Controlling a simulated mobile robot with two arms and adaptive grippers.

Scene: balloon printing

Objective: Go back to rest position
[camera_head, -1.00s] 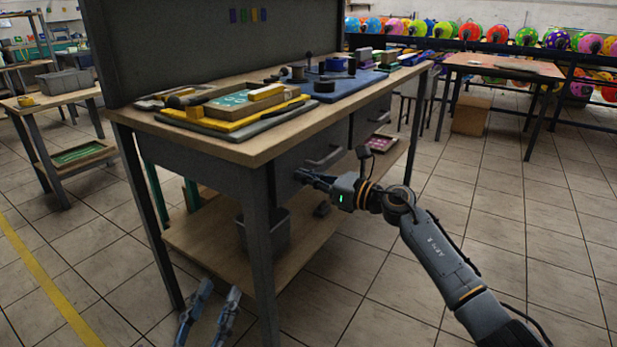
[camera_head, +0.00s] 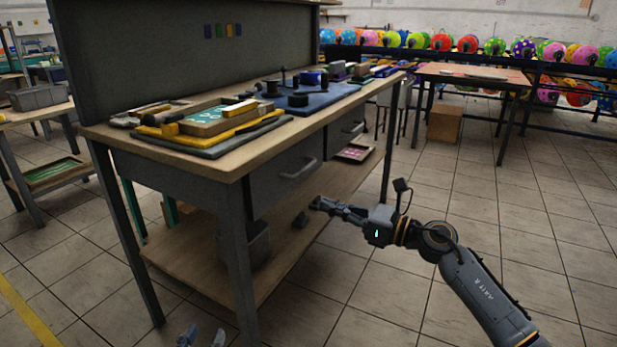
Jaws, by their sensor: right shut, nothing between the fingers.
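My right gripper (camera_head: 316,203) reaches in from the lower right. It is shut and empty, in front of the workbench (camera_head: 240,170), below the drawer (camera_head: 295,172) with its metal handle. It appears apart from the drawer front. My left gripper (camera_head: 202,339) shows only its two fingertips at the bottom edge, spread apart with nothing seen between them. The rest of the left arm is out of view.
Printing frames and tools lie on the bench top, with a blue mat (camera_head: 325,97). A grey bin (camera_head: 258,243) stands on the lower shelf. A side table (camera_head: 475,76) and a rack of balloons (camera_head: 440,42) are behind. The tiled floor on the right is clear.

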